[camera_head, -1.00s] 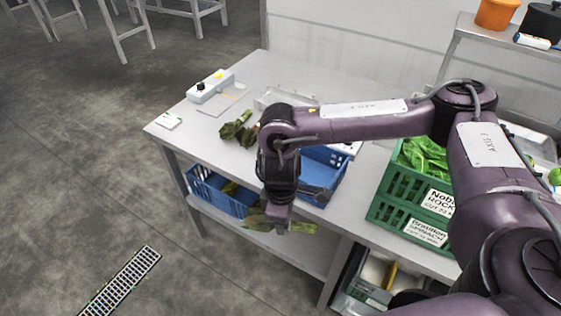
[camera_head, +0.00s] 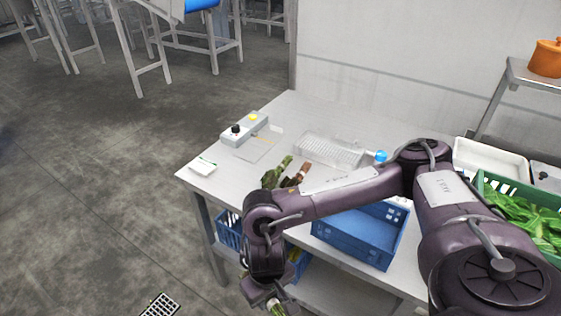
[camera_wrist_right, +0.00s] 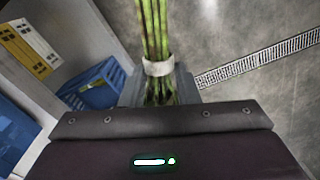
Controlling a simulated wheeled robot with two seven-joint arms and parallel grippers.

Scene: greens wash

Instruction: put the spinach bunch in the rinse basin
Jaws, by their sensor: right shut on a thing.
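My right gripper (camera_head: 268,294) is at the bottom of the head view, in front of the table's front edge. It is shut on a bunch of long green stems (camera_wrist_right: 155,30) with a pale band round them, which I take as the spinach bunch. Only a little of the bunch (camera_head: 278,309) shows in the head view, and its leaves are out of sight. I cannot tell which container is the rinse basin. My left gripper is not in view.
Dark leafy bunches (camera_head: 275,176) lie on the table (camera_head: 225,160) behind my forearm. A clear tray (camera_head: 330,149), a control box (camera_head: 243,130) and a white tray (camera_head: 490,158) stand farther back. A green crate of leaves (camera_head: 525,222) is at right. A blue crate (camera_head: 229,229) sits below the tabletop.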

